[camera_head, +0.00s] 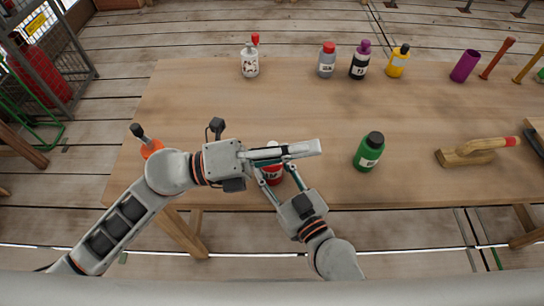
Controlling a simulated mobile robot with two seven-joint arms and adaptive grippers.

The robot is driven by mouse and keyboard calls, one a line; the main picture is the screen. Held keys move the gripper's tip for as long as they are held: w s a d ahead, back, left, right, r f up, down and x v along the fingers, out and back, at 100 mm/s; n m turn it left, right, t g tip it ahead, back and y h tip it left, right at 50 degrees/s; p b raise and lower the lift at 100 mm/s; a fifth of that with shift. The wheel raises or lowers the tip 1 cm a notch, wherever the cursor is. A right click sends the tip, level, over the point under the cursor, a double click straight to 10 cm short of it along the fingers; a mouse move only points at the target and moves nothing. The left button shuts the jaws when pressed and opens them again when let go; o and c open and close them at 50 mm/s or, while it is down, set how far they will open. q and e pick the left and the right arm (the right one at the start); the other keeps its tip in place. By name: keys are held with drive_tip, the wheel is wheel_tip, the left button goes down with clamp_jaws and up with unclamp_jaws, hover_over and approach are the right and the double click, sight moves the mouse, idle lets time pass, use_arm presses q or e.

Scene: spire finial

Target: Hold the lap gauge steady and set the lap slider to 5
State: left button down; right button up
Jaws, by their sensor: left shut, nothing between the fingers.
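A pale grey bar (303,148), which may be the lap gauge, shows over the table's front half; I cannot make out a slider or scale on it. My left gripper (282,155) is shut with nothing between its fingers, at the bar's near side. I cannot tell whether it touches the bar. My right gripper (273,174) comes up from below with its fingers spread apart. A red bottle (271,176) shows between and behind these fingers, its upper part largely hidden by the bar and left gripper.
The wooden table (220,110) has clear room in its middle. A green bottle (370,151) stands right of the grippers, with a wooden tool (475,151) farther right. An orange bottle (151,148) is beside my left arm. Several bottles and a purple cup (465,66) stand behind.

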sight(274, 167)
use_arm(q)
drive_tip(key=s+a+f+n+t+y, duration=0.35)
drive_tip(key=a+f+n+t, duration=0.25)
drive_tip(key=a+f+n, duration=0.35)
drive_tip(key=shift+m, duration=0.55)
drive_tip(key=w+d, duration=0.1)
drive_tip(key=w, duration=0.1)
drive_tip(key=w+d, duration=0.2)
drive_tip(key=w, duration=0.1)
drive_tip(key=w+d, duration=0.1)
drive_tip(key=w, duration=0.1)
drive_tip(key=shift+w+d+f, duration=0.15)
drive_tip(key=shift+w+f, duration=0.25)
drive_tip(key=shift+w+a, duration=0.25)
drive_tip(key=shift+w, duration=0.05)
drive_tip(key=shift+w+a, duration=0.3)
drive_tip(key=shift+a, duration=0.3)
